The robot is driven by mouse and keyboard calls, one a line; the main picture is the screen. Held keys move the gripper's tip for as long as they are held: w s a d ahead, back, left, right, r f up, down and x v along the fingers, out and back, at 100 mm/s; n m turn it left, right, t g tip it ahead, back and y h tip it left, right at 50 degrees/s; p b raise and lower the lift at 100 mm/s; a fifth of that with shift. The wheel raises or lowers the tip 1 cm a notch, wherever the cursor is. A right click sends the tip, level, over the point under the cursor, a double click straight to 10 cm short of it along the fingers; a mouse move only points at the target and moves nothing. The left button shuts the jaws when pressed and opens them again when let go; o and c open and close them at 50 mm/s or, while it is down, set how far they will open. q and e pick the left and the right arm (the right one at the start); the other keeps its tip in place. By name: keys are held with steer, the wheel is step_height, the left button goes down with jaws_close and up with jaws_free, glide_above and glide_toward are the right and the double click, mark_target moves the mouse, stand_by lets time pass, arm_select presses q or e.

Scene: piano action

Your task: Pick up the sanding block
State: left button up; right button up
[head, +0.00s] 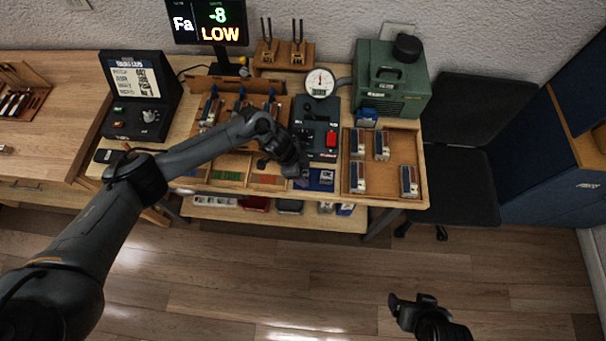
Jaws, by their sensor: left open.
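My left gripper (300,180) hangs over the front part of the bench, beside a blue pad (320,180) at the front edge. It is open, and its fingers look dark and small against the bench. I cannot tell for sure which thing is the sanding block; the gripper and forearm hide part of the bench there. A small blue box (367,117) stands behind the wooden tray, right of the gripper. My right gripper (398,305) is low at the bottom right, over the floor and away from the bench; its jaw opening is unclear.
A dial gauge (320,83) stands above a dark device with a red button (331,139). A green machine (391,80), tuning forks (297,35) and a display (207,22) stand behind. The floor in front is clear.

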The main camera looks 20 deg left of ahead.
arm_select(q)
steer(key=c, duration=1.1)
steer(key=shift+o, duration=0.2)
steer(key=shift+r, duration=0.8)
step_height(320, 180, up, 3)
steer(key=shift+f, duration=0.15)
steer(key=s+d+r, duration=0.2)
steer(key=d+r, duration=0.1)
steer(key=d, duration=0.2)
steer(key=s+d+r+p, duration=0.1)
steer(key=s+d+r, duration=0.2)
steer(key=d, duration=0.2)
steer(key=shift+d+r, duration=0.3)
steer(key=shift+r, duration=0.05)
steer(key=o, duration=0.4)
steer(key=shift+c, duration=1.4)
